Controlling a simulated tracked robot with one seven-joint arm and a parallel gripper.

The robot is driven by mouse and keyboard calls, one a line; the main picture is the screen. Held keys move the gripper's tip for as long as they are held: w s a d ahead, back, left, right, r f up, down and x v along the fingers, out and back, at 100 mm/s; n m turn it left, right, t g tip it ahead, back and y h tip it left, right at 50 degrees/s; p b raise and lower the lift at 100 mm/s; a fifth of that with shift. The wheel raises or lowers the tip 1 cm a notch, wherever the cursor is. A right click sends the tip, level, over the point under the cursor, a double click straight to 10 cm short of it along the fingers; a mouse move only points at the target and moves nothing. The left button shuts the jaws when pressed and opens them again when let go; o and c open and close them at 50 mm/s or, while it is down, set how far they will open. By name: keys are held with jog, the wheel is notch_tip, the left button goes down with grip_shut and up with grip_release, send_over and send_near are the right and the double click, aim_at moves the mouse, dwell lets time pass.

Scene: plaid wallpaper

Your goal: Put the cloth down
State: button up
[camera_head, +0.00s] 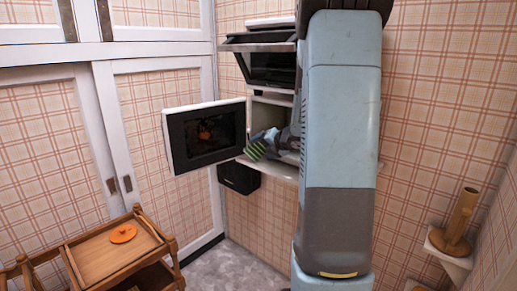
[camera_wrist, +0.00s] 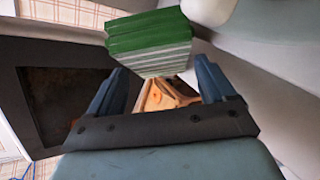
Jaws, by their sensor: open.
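The cloth looks like a folded block with green and pale grey stripes (camera_wrist: 150,45). In the wrist view it lies at or just beyond my open fingertips (camera_wrist: 160,68), spanning most of the gap between them. Whether it touches either finger I cannot tell. In the head view the green striped cloth (camera_head: 256,150) shows small beside the open wall compartment, at the end of my gripper (camera_head: 265,145). My arm hides part of the compartment and the rest of my gripper.
An open dark-windowed door (camera_head: 205,133) stands left of the compartment; another raised dark door (camera_head: 268,68) is above. A wooden trolley (camera_head: 105,255) with an orange disc (camera_head: 123,234) stands lower left. A wooden holder (camera_head: 460,222) is on the right. Grey floor shows between.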

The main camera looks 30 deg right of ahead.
aim_at(255, 151)
jog(key=shift+x, duration=1.35)
jog(key=c, duration=0.8)
